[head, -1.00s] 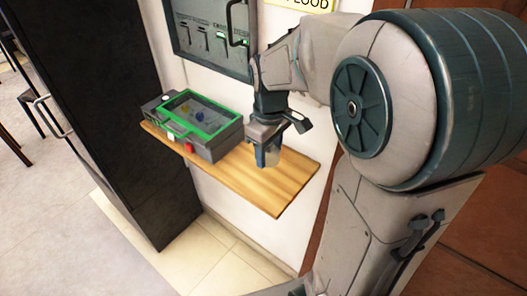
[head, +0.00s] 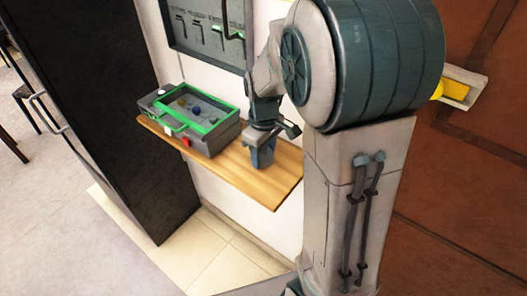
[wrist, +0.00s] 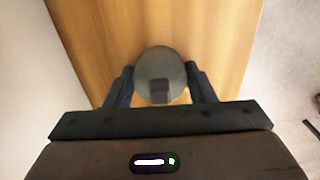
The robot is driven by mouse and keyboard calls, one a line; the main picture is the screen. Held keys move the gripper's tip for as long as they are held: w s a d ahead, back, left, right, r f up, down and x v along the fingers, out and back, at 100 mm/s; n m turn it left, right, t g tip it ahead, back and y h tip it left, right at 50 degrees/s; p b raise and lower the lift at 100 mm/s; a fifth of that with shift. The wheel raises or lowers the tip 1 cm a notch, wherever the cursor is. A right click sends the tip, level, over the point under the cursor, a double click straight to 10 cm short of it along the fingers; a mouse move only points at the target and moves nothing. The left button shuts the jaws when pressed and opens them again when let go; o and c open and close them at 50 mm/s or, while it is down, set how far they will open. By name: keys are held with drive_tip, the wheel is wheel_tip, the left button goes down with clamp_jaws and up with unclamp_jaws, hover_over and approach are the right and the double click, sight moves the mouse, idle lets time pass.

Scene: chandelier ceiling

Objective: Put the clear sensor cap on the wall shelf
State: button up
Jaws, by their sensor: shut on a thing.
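The clear sensor cap (wrist: 160,65) is a round, greyish, see-through piece with a darker block on it. It sits between the two fingers of my gripper (wrist: 160,84) in the wrist view. The fingers are shut on its sides. In the head view my gripper (head: 261,157) points down over the right part of the wooden wall shelf (head: 270,192). The cap is mostly hidden there by the fingers. The shelf's wood (wrist: 215,25) also lies below the cap in the wrist view. I cannot tell whether the cap touches it.
A grey case with a green-framed clear lid (head: 195,118) stands on the shelf's left part. A wall panel with handles (head: 210,35) hangs above. A tall black cabinet (head: 110,110) stands at left. Bare shelf shows in front and to the right of my gripper.

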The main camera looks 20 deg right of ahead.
drive_tip(key=o, duration=0.9)
drive_tip(key=shift+f, duration=0.1)
drive_tip(key=shift+o, duration=0.2)
wheel_tip(320, 180, up, 11)
drive_tip(key=shift+r+p, duration=0.15)
drive_tip(key=shift+p, duration=0.2)
drive_tip(key=s+f+m+t, duration=0.2)
drive_tip(key=s+m, duration=0.5)
drive_tip(key=s, duration=0.7)
drive_tip(key=shift+s+a+f+t, duration=0.3)
drive_tip(key=shift+a+t, duration=0.1)
drive_tip(key=shift+t, duration=0.1)
